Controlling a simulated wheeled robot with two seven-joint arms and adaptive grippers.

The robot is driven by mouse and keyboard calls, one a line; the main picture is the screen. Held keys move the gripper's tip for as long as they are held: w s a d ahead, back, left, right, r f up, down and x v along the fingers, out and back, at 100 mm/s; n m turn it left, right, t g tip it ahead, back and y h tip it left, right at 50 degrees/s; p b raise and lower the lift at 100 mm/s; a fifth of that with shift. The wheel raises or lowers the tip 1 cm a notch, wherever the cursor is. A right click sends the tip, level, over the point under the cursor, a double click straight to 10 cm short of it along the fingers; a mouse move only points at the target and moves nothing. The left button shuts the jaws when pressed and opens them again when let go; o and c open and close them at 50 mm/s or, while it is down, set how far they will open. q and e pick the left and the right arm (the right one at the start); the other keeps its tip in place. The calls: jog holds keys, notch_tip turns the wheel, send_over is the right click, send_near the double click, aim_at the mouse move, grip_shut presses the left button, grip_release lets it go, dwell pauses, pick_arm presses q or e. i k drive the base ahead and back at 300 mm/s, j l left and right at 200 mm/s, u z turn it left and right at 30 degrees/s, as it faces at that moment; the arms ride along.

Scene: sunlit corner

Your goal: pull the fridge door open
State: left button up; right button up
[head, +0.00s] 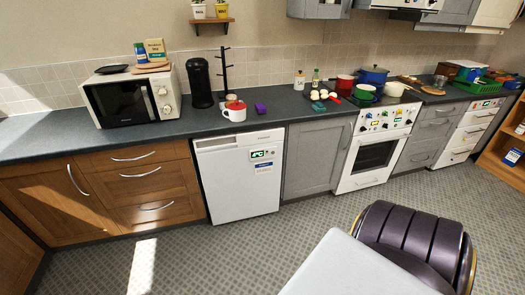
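A white under-counter appliance (240,175) stands left of the middle in the head view, between wooden drawers and a grey cupboard. Its front is shut and carries a green-and-white sticker and a blue label. A panel strip runs along its top. I cannot tell for sure whether it is the fridge; no other clear fridge shows. Neither of my grippers is in view.
Patterned floor (210,255) is clear before the appliance. A dark purple padded chair (415,240) and a white surface (350,268) fill the lower right. The dark worktop (270,118) holds a microwave (130,98), a red-lidded white pot (234,111) and pans. A white oven (375,150) stands further right.

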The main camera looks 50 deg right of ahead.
aim_at(241, 182)
jog(key=z, duration=1.3)
